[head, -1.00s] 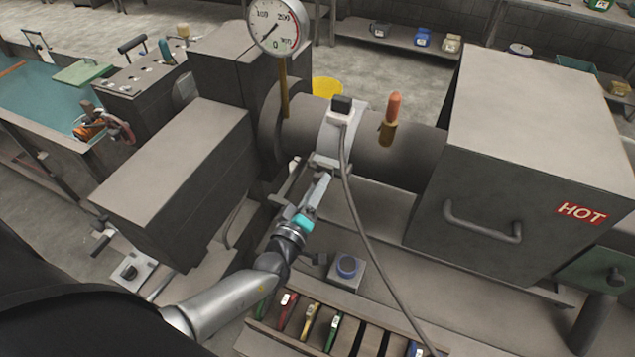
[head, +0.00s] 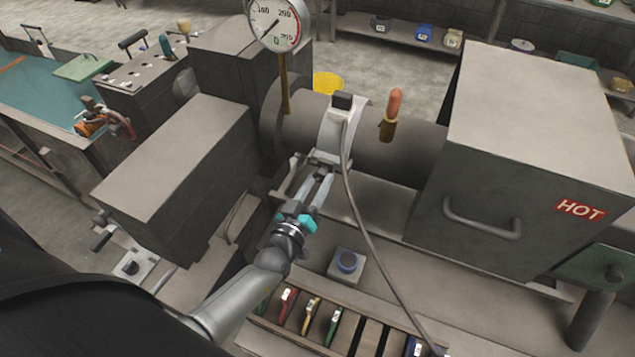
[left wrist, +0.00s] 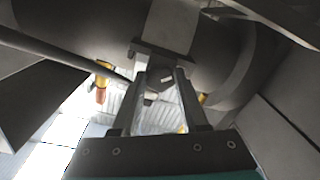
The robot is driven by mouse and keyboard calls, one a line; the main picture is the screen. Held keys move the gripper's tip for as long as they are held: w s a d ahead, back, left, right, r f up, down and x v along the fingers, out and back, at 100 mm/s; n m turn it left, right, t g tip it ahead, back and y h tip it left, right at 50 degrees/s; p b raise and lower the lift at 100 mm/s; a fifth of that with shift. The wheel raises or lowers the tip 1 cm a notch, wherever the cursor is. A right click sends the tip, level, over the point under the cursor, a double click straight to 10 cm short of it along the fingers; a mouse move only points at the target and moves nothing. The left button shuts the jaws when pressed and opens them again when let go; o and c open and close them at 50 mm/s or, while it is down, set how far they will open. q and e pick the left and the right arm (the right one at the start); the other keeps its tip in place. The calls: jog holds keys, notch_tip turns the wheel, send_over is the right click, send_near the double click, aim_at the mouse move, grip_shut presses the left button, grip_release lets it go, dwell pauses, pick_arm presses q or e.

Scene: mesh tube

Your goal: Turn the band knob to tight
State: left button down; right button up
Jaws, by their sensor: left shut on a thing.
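The pale metal band (head: 329,135) wraps around the dark horizontal tube (head: 400,150) in the head view; it also shows in the left wrist view (left wrist: 170,25). The band knob (left wrist: 160,77) is a small dark piece below the band, between my fingertips in the left wrist view. My left gripper (head: 321,180) comes up from below and is shut on the knob; it also shows in the left wrist view (left wrist: 160,85). The knob is mostly hidden by the fingers in the head view. Its marks cannot be read. My right gripper is not in view.
A grey cable (head: 368,235) hangs from the band's connector past my gripper's right side. A big box with a HOT label (head: 580,209) stands right, a dial gauge (head: 275,22) rises behind.

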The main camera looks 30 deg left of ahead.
pick_arm(q)
jog(key=shift+r, duration=0.1)
jog(key=shift+c, duration=2.2)
grip_release()
jog(key=shift+s, duration=0.6)
jog(key=s+b, duration=0.1)
jog(key=s, duration=1.3)
jog(key=shift+d+b, duration=0.35)
jog(key=shift+d, duration=0.05)
